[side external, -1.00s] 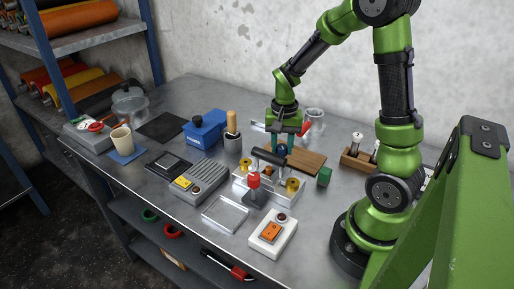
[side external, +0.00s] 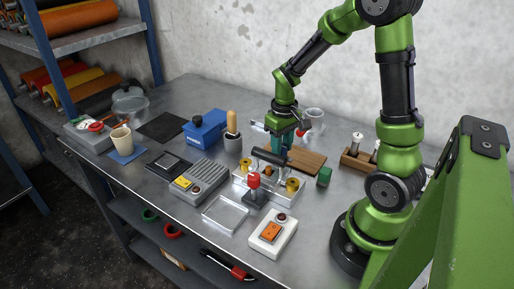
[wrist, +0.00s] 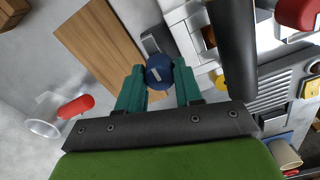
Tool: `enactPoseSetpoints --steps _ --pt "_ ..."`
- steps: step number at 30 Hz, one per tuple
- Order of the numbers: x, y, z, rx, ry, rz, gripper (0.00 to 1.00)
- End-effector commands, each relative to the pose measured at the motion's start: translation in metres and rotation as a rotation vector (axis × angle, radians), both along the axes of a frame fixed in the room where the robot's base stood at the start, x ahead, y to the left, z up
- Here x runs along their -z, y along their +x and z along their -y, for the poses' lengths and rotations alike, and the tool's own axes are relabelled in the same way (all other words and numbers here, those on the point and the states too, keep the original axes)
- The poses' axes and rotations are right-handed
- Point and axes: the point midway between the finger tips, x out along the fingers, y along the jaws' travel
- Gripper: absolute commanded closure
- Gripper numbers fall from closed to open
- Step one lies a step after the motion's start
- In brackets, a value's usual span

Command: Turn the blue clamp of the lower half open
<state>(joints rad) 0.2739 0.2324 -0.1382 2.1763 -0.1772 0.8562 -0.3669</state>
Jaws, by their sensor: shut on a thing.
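The blue clamp (wrist: 159,72) is a round dark blue knob beside the pale lower half (wrist: 187,38). My gripper (wrist: 160,88) has teal fingers, one on each side of the knob, and is shut on it. In the side external view my gripper (side external: 281,150) points down behind the black drum (side external: 268,157); its fingers hide the clamp. The lower half (side external: 241,186) carries the drum and has yellow knobs (side external: 292,184) at its side. The drum also shows in the wrist view (wrist: 232,45). A grey metal piece (wrist: 150,44) lies beside the knob.
A brown wooden board (side external: 306,161) and a green block (side external: 324,176) lie right of the lower half. A red-topped post (side external: 254,181) stands in front. A blue box (side external: 205,130) stands to the left.

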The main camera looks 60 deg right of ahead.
Motion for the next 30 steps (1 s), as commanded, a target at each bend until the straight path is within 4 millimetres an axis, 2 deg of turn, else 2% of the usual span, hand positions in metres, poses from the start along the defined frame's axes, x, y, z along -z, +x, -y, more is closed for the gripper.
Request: enactPoseSetpoints --steps 20,21,25,30 --pt "-0.0011 0.0001 -0.0004 -0.056 0.001 0.001 0.95" --pt "-0.0010 0.0001 -0.0003 -0.056 0.000 0.001 0.59" --pt "-0.0007 0.0002 -0.0003 -0.056 0.000 0.001 0.40" --pt "-0.0004 0.0001 -0.0002 -0.055 0.000 0.000 0.40"
